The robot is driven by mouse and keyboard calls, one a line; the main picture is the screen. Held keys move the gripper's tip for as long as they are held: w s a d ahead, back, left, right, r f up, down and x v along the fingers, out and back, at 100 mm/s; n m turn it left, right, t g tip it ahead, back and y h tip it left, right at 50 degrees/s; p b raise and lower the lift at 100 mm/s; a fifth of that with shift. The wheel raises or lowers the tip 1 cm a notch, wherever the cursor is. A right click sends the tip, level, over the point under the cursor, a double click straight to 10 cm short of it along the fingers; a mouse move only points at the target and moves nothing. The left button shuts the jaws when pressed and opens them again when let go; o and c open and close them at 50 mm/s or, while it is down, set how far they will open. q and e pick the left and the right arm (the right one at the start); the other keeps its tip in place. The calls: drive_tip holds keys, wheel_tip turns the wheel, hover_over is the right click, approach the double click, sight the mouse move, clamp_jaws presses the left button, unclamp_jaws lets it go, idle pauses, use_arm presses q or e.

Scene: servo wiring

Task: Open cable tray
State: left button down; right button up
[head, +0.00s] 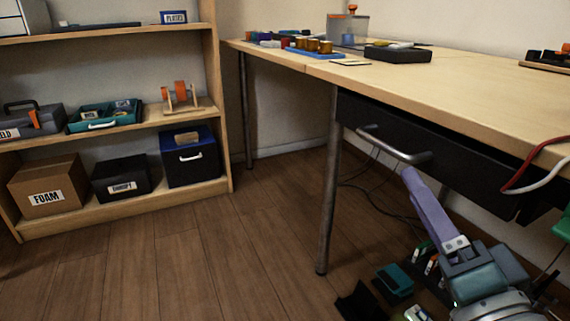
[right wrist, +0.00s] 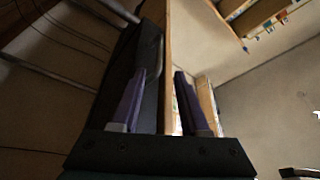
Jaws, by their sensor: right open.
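The cable tray (head: 450,165) is a long black drawer-like box under the front edge of the wooden table, with a curved metal bar handle (head: 395,148) on its front. It looks pushed in under the tabletop. My right gripper (head: 411,178), with purple fingers, reaches up from the lower right, its tips just below the right end of the handle. In the right wrist view the two fingers (right wrist: 160,85) are apart with nothing held. The handle (right wrist: 158,55) shows close beside the left finger's tip; contact cannot be told. My left gripper is not in view.
A table leg (head: 330,180) stands left of the tray. Dark cables hang below it, and a red and a white cable (head: 540,170) cross its right end. The tabletop (head: 440,85) holds trays and small parts. A shelf (head: 125,205) stands left; open floor (head: 240,250) lies between.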

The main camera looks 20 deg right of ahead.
sight(389, 148)
drive_tip(key=b+x, duration=0.2)
drive_tip(key=x, duration=0.8)
drive_tip(key=shift+f+b, duration=0.1)
drive_tip(key=shift+b, duration=0.2)
drive_tip(key=shift+s, duration=0.1)
clamp_jaws()
idle(0.9)
